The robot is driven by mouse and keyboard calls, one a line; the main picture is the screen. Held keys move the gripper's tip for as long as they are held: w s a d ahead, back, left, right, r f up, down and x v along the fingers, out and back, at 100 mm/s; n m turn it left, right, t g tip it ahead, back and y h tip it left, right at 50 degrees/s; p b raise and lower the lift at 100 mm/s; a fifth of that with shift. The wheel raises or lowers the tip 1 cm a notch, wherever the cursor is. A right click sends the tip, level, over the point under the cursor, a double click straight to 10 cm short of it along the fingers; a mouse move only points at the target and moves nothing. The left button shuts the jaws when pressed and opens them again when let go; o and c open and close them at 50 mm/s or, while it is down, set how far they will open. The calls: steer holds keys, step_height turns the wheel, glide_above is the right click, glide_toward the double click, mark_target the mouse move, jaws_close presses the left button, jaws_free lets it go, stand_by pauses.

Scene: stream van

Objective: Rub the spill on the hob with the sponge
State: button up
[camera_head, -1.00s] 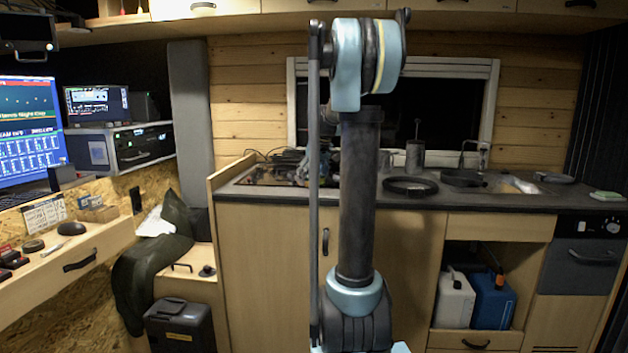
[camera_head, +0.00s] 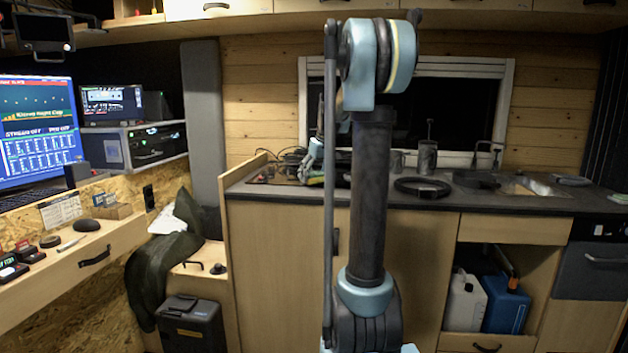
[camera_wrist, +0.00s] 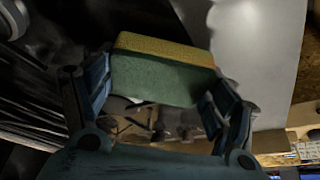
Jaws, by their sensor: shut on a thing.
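The sponge (camera_wrist: 155,76), yellow on one side and green on the other, sits between the fingers of my gripper (camera_wrist: 160,88) in the wrist view. My gripper is shut on it. In the head view my gripper (camera_head: 314,165) is over the left part of the counter, at the hob (camera_head: 262,181), partly behind my own arm. I cannot tell whether the sponge touches the hob. The spill cannot be made out; my arm, gripper and the sponge hide much of the hob.
A black ring-shaped thing (camera_head: 422,187) lies on the counter right of my arm, with a metal canister (camera_head: 427,157) behind it. A dark pan (camera_head: 476,179) is farther right. A raised wooden panel (camera_head: 244,171) edges the counter's left end.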

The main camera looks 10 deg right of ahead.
steer(key=shift+r, duration=2.5)
steer(key=shift+r, duration=0.15)
steer(key=shift+r, duration=1.35)
